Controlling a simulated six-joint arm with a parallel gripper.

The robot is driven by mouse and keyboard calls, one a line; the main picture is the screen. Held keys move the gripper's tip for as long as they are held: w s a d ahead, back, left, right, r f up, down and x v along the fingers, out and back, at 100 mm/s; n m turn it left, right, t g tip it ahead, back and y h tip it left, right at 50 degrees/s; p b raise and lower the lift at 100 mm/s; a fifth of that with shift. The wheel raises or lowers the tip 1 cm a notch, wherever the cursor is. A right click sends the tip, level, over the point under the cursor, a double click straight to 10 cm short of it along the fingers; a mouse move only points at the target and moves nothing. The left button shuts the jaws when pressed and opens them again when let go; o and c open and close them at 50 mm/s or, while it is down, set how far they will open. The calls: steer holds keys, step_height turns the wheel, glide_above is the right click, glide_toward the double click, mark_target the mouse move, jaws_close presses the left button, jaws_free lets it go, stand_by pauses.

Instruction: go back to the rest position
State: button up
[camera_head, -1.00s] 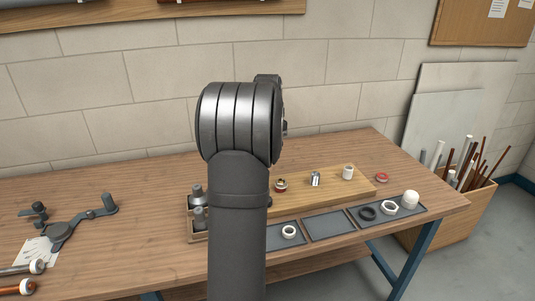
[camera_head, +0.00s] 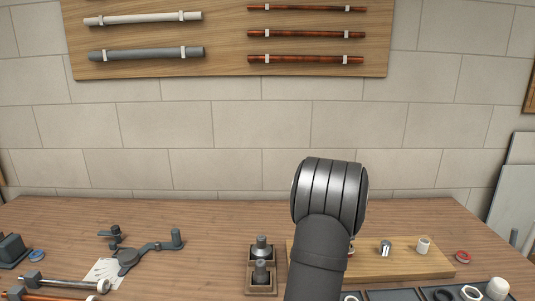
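My arm rises from the bottom of the head view, right of centre, and ends in a dark rounded joint. My gripper does not show, so what its fingers do cannot be seen. A wooden board (camera_head: 415,262) lies on the workbench (camera_head: 205,222), partly behind my arm. On it stand a silver fitting (camera_head: 386,247) and a white fitting (camera_head: 424,246).
A small wooden holder (camera_head: 262,291) with dark fittings stands left of my arm. A grey bending tool (camera_head: 135,257) lies at left. Front right are a white cap (camera_head: 497,288), a white ring (camera_head: 470,293) and a red ring (camera_head: 462,257). Pipes hang on a wall board (camera_head: 225,60).

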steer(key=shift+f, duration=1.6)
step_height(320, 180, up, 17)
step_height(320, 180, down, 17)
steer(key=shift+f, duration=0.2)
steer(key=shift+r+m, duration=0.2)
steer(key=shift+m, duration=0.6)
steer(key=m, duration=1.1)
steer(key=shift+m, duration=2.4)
